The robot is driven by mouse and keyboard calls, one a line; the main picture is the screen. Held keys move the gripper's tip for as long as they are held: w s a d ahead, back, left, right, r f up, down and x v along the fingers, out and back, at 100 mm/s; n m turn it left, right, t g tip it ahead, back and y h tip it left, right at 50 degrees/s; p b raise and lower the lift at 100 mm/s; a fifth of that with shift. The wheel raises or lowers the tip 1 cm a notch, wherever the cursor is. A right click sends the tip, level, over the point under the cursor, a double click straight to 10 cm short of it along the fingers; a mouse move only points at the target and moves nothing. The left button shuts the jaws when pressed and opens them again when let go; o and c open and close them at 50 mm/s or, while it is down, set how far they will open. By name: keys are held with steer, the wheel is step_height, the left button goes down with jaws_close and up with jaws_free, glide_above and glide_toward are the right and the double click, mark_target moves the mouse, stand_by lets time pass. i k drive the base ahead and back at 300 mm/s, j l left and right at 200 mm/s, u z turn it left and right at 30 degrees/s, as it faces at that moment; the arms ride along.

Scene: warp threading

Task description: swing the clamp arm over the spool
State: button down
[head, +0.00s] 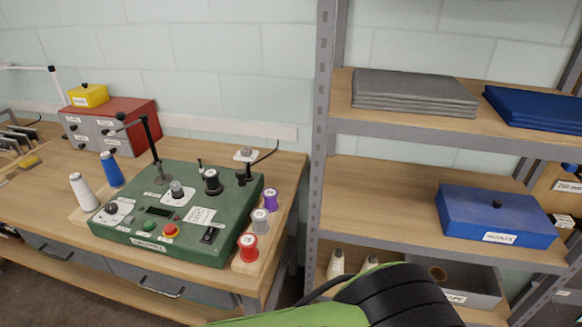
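A green machine (140,238) with knobs, buttons and a small display sits on the wooden bench at the left. A dark spool-like piece (212,182) stands on its top, towards the right. A small black upright part (241,175) stands to its right, near the machine's back right corner; it may be the clamp arm, apart from the spool-like piece. A taller dark post (153,145) with a bent top rises from the machine's back left; I cannot tell its role. My green and black arm shows at the bottom, but my gripper's fingers do not show.
White and blue thread cones (110,169) stand left of the machine. Purple, grey and red spools (248,247) stand along its right side. A red drawer box (112,122) is behind. A shelf rack (322,150) with a blue box (495,217) stands right of the bench.

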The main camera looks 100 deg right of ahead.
mark_target(241, 173)
steer(key=z, duration=3.25)
